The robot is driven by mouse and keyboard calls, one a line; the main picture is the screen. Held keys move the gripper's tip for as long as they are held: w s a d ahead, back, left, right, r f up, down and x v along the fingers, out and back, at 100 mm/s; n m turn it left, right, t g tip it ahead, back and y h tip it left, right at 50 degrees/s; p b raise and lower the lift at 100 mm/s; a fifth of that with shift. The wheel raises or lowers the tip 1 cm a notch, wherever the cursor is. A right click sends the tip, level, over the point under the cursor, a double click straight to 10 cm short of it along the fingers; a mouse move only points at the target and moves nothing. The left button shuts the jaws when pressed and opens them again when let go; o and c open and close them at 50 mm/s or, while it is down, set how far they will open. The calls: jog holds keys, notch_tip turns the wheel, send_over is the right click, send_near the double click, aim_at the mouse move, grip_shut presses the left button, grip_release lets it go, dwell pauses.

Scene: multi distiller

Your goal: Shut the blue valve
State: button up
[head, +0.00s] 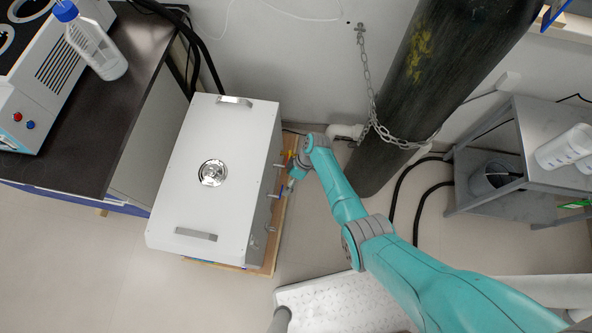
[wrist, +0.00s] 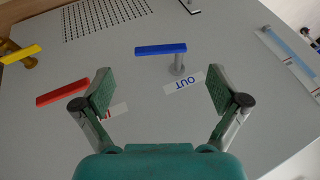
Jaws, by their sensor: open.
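The blue valve handle (wrist: 160,48) is a flat bar lying crosswise in the upper middle of the wrist view. A short grey stem (wrist: 179,66) stands below its right part, beside an "OUT" label (wrist: 184,82). My gripper (wrist: 157,90) is open and empty, with its green-padded fingers spread wide. In the picture the handle lies above the gap between the fingers, and no contact shows.
A red handle (wrist: 62,92) lies close to my left finger in the wrist view, and a yellow handle (wrist: 20,54) is farther left. A dark gas cylinder (head: 400,120) with a chain (head: 370,90) stands right of the box. A grey cart (head: 490,150) is at far right.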

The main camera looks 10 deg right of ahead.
jog(key=v, duration=0.7)
jog(key=shift+d+r, duration=0.2)
jog(key=shift+r, duration=0.1)
